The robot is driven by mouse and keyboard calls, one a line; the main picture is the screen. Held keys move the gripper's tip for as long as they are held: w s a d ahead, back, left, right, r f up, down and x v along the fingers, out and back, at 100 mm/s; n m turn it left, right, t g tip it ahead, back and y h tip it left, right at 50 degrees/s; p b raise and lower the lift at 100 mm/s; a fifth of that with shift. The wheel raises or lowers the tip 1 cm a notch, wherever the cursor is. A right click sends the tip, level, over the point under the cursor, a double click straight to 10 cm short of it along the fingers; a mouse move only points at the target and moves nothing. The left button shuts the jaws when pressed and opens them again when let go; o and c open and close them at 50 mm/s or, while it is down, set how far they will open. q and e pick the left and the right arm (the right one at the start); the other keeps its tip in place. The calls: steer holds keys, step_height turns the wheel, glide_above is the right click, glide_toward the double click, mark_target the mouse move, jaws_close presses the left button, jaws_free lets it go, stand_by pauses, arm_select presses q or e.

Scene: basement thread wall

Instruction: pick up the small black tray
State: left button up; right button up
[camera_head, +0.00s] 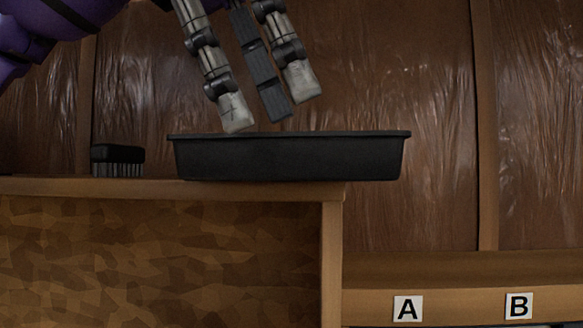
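The small black tray (290,158) sits upright on a wooden ledge (150,187), seen from its long side. Its right end sticks out past the ledge's right end. I cannot see inside it. My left gripper (268,110) comes in from the upper left, fingers pointing down, just above the tray's rim near its middle. Two grey fingers stand apart, with a dark ribbed finger between them in the picture. Nothing is held between them. The fingertips look clear of the rim; how far in depth I cannot tell. My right gripper is not in view.
A black brush (118,160) with bristles down rests on the ledge left of the tray. A lower wooden shelf edge (460,304) at the right carries labels A (407,308) and B (519,305). Plastic-covered wall panels and wooden studs stand behind. Space right of the tray is clear.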

mark_target(275, 139)
arm_select(q)
steer(key=f, duration=0.3)
steer(key=shift+w+d+f, duration=0.2)
steer(key=shift+w+f, duration=0.15)
steer(key=shift+f, duration=0.05)
steer(key=shift+d+f, duration=0.25)
steer(key=shift+f, duration=0.1)
jaws_close()
